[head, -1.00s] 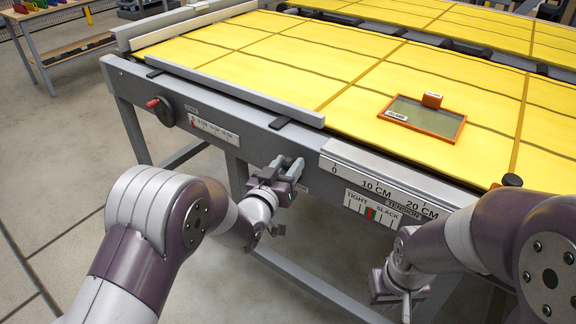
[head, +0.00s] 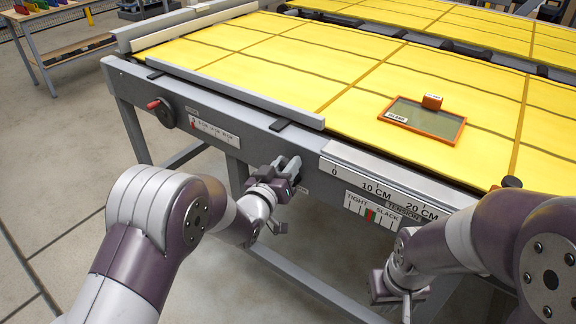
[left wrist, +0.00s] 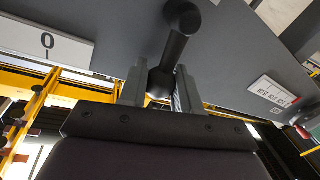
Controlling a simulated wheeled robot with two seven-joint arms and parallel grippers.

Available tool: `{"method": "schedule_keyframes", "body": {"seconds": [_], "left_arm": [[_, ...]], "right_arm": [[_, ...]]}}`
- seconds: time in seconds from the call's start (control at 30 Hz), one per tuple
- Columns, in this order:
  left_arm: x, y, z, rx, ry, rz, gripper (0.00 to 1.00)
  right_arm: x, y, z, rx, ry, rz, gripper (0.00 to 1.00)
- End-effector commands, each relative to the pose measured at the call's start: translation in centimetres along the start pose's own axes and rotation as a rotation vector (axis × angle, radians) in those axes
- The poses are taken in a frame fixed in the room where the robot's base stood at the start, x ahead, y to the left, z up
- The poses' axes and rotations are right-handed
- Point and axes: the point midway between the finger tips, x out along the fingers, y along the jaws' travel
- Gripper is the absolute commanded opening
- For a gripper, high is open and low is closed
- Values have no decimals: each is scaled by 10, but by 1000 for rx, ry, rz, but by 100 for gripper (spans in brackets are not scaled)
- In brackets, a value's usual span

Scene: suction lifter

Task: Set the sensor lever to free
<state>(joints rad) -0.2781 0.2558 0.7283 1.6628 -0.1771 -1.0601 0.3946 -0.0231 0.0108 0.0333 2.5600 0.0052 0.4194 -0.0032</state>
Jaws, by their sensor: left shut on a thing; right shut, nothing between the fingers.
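The sensor lever (left wrist: 174,48) is a dark rod on a round pivot, fixed to the grey side rail of the yellow table. In the left wrist view its lower end goes down between my fingers, tilted a little from the pivot. My left gripper (left wrist: 160,88) is shut on it, and shows in the head view against the rail (head: 288,168), where it covers the lever. My right gripper (head: 386,290) is shut and empty, low in front of the table.
The yellow table (head: 250,60) carries an orange-framed panel (head: 424,117). A scale plate (head: 375,185) and a tension gauge (head: 371,212) are right of the left gripper. A red-handled crank (head: 160,110) is on the rail at left. Open floor lies at left.

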Motion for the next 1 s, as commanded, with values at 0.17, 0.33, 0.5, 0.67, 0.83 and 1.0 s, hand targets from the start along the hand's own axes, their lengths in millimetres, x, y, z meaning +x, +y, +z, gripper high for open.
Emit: {"method": "schedule_keyframes", "body": {"seconds": [0.17, 0.33, 0.5, 0.67, 0.83, 1.0], "left_arm": [[2, -8, -2, -138, -29, -6, 0], [3, -18, -2, -297, -61, -13, 0], [5, -27, -1, -454, -93, -19, 0], [6, -35, 1, -604, -122, -25, 0], [8, -43, 6, -762, -152, -32, 0], [9, -50, 12, -914, -181, -38, 0]], "right_arm": [[-7, 0, -1, 0, 0, 0, 0], [-14, 0, -2, 0, 0, 0, 0], [-24, 0, -3, 0, 0, 0, 0], [-34, 0, -4, 0, 0, 0, 0], [-46, 0, -6, 0, 0, 0, 0], [-57, 0, -7, 0, 0, 0, 0]]}}
